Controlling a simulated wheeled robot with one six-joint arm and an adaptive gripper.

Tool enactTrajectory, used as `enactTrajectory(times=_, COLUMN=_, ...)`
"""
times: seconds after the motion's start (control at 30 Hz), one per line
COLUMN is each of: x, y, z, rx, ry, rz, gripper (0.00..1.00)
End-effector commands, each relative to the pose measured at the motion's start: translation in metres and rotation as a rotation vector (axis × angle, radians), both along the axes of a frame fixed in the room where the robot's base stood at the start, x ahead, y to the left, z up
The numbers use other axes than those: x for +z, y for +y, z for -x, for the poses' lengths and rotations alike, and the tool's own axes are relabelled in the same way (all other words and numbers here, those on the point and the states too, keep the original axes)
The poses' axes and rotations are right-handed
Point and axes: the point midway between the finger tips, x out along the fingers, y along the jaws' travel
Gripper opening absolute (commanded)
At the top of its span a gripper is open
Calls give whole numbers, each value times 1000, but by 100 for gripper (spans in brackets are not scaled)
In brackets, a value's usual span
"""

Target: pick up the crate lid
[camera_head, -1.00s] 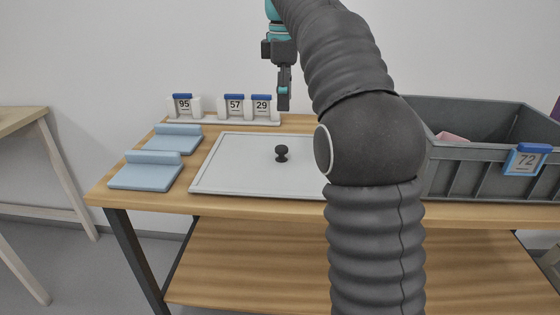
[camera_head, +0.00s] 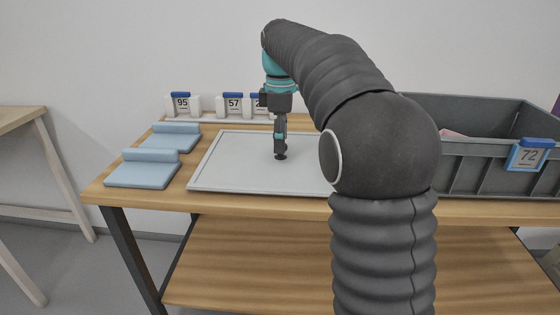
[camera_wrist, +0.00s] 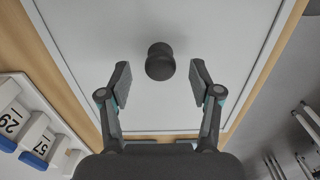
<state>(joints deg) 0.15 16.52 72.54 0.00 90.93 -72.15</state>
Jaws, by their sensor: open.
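The crate lid (camera_head: 235,165) is a flat pale grey panel with a raised rim, lying on the wooden table. A dark round knob (camera_head: 281,156) stands on it. In the wrist view the lid (camera_wrist: 160,110) fills the middle and the knob (camera_wrist: 160,62) shows between the fingertips. My gripper (camera_head: 280,148) points down at the knob. Its two fingers (camera_wrist: 160,82) are open, one on each side of the knob with gaps between. The right part of the lid is hidden behind my arm in the head view.
A grey crate (camera_head: 480,165) with tag 72 (camera_head: 528,155) stands at the right. Two light blue stands (camera_head: 145,172) are at the left. A white rack (camera_head: 215,117) with numbered blue-topped tags runs along the back. Some bare table shows around the lid's left side.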

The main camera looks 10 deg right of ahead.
Motion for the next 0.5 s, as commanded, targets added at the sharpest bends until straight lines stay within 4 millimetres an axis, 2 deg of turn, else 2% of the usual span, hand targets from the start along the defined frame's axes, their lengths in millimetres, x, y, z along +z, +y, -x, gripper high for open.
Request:
enactTrajectory(times=0.03, x=-9, y=0, z=1, rx=0, ry=3, rz=0, gripper=64)
enactTrajectory(times=0.17, x=-20, y=0, z=1, rx=0, ry=2, rz=0, gripper=64)
enactTrajectory(times=0.43, x=-22, y=0, z=0, rx=0, ry=-1, rz=0, gripper=64)
enactTrajectory(times=0.47, x=-22, y=0, z=0, rx=0, ry=0, rz=0, gripper=61)
enactTrajectory(times=0.5, x=-22, y=0, z=0, rx=0, ry=0, rz=0, gripper=51)
